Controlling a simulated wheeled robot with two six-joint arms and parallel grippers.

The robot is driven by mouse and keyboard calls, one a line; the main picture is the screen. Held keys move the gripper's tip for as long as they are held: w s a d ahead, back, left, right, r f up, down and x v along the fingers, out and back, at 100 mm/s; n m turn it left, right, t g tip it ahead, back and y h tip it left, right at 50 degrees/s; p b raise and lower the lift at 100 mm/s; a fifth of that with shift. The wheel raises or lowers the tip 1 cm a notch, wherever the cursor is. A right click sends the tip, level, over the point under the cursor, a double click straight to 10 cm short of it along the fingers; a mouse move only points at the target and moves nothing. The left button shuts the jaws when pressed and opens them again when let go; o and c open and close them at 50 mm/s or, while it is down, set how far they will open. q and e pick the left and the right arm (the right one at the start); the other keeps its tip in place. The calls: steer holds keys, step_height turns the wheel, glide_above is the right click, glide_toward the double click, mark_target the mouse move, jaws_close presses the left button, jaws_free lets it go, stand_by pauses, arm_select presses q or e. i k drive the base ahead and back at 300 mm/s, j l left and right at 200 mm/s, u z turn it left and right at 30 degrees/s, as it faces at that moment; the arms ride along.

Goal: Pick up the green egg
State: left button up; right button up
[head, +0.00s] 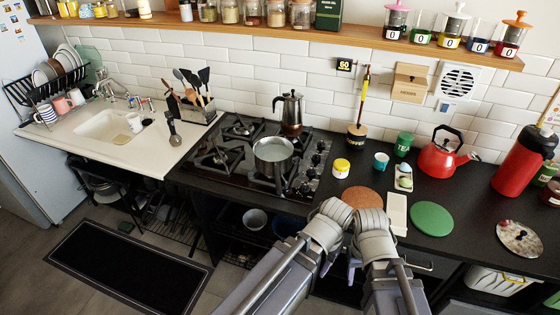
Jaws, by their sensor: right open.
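I cannot make out a clearly separate green egg. A small white holder (403,177) with green and yellowish rounded items stands on the black counter, right of the teal cup; whether one is the egg is too small to tell. My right gripper (354,268) is folded low at the front of the counter, open, well short of that holder. My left gripper (327,263) is beside it on the left, mostly hidden by its own arm, so its jaws are unclear.
A gas hob (232,165) carries a pot (273,157) and a moka pot (290,112). A yellow jar (341,168), teal cup (381,161), green cup (404,144) and red kettle (440,158) surround the holder. A green round mat (432,219) lies right of a white slab (396,214).

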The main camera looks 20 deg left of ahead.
mark_target(405, 183)
steer(key=i+u, duration=0.25)
steer(key=i, duration=0.2)
steer(key=i+l+u, duration=0.2)
steer(key=i, duration=0.3)
